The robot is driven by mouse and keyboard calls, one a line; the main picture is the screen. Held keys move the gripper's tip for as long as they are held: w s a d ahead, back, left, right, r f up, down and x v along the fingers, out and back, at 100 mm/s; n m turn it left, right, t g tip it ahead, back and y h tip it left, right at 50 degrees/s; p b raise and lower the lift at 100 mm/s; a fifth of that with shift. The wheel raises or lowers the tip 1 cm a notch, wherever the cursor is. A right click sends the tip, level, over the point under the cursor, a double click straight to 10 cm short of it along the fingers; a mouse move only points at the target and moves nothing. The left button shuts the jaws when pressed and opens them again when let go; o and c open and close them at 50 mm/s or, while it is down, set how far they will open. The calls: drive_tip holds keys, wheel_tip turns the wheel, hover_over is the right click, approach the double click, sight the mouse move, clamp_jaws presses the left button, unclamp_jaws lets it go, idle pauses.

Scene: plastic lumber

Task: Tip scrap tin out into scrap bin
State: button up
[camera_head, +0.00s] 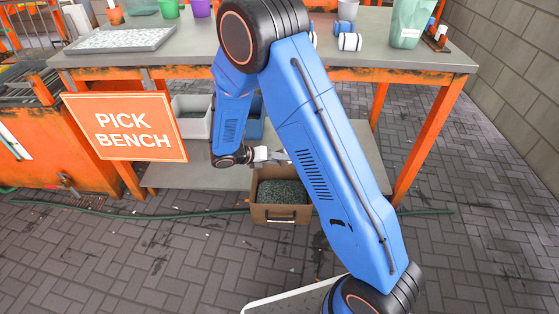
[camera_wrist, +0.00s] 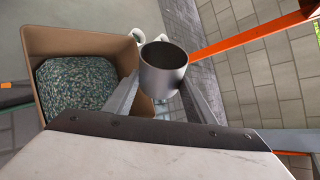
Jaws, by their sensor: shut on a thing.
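The scrap tin (camera_wrist: 163,75), a plain grey metal cup, sits between the two fingers of my gripper (camera_wrist: 160,98) in the wrist view. Its open mouth shows; the part of the inside I can see looks bare, and its bottom is hidden. The scrap bin, a brown box, shows in the head view (camera_head: 280,213) and in the wrist view (camera_wrist: 85,42). It holds grey-green granules. In the head view my gripper (camera_head: 270,154) is near the bin's back edge, partly behind my arm. I cannot make out the tin there. In the wrist view the tin appears beside the bin's right wall.
The bin stands by the lower shelf (camera_head: 190,177) of the orange-legged bench (camera_head: 270,56). A white bin (camera_head: 188,125) and a blue bin (camera_head: 256,128) stand behind. A PICK BENCH sign (camera_head: 125,127) is at left. A green hose (camera_head: 130,213) crosses the paved floor.

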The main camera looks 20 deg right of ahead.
drive_tip(key=m+t, duration=0.1)
drive_tip(key=s+r+m+t, duration=0.1)
drive_tip(key=shift+d+r+m+t, duration=0.15)
drive_tip(key=shift+r+m+t, duration=0.15)
drive_tip(key=shift+t, duration=0.1)
drive_tip(key=shift+s+d+r+m+t, duration=0.1)
drive_tip(key=shift+s+r+m+t, duration=0.15)
drive_tip(key=shift+m+t, duration=0.35)
drive_tip(key=shift+s+r+m+t, duration=0.15)
drive_tip(key=shift+s+m+t, duration=0.15)
drive_tip(key=shift+m+t, duration=0.3)
drive_tip(key=shift+w, duration=0.1)
drive_tip(key=w+d+r+n+t+y, duration=0.1)
drive_tip(key=w+d+n+t+y, duration=0.1)
drive_tip(key=w, duration=0.7)
drive_tip(key=w+d+r+n+t+y, duration=0.2)
drive_tip(key=w+d+n+t+y, duration=0.1)
drive_tip(key=w, duration=0.6)
drive_tip(key=shift+w+d+n+y, duration=0.2)
drive_tip(key=shift+d+n+y, duration=0.65)
drive_tip(key=shift+n+y, duration=0.4)
drive_tip(key=shift+s, duration=0.1)
